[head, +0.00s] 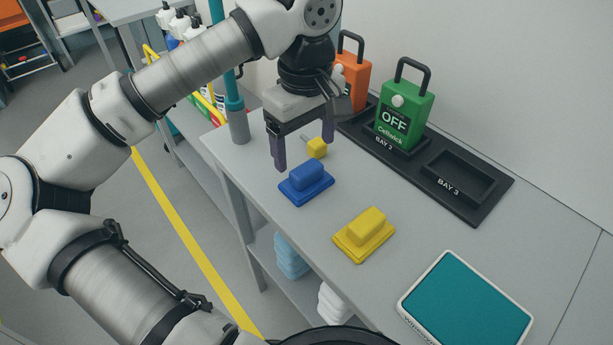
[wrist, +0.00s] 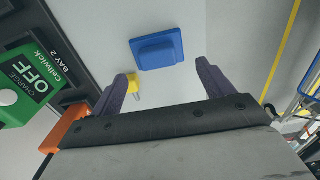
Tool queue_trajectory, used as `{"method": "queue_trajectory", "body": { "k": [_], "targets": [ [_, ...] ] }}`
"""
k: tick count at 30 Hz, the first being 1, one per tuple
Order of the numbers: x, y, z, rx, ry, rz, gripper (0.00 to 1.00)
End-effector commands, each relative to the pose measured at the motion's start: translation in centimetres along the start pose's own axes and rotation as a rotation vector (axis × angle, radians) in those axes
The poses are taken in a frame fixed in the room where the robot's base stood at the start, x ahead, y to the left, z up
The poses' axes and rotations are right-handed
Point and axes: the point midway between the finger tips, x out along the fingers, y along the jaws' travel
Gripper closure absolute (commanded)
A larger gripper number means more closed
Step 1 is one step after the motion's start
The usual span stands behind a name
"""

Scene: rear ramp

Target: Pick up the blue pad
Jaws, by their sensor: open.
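The blue pad (head: 306,184) lies flat on the grey table, a square base with a raised block as its grip. It also shows in the wrist view (wrist: 157,49), beyond the fingertips and between their lines. My gripper (head: 304,150) is open and empty above the table, behind the blue pad in the head view. In the wrist view its two purple fingers (wrist: 161,78) stand wide apart. A gap remains between the fingers and the pad.
A yellow pad (head: 364,234) lies in front of the blue one, and a small yellow block (head: 317,148) behind it. A black tray (head: 487,205) holds the green unit (head: 405,112) and the orange unit (head: 353,77). A teal-topped white panel (head: 467,303) lies at the front right.

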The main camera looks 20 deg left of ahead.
Motion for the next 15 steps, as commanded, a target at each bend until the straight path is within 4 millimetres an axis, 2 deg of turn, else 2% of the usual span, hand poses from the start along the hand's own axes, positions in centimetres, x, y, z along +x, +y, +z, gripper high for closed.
{"method": "queue_trajectory", "body": {
  "k": [8,15],
  "targets": [
    [2.2,0.1,0.0,0.0,-0.003,0.001,0.2],
    [5.7,0.4,-0.1,0.001,-0.003,0.0,0.2]
  ]
}}
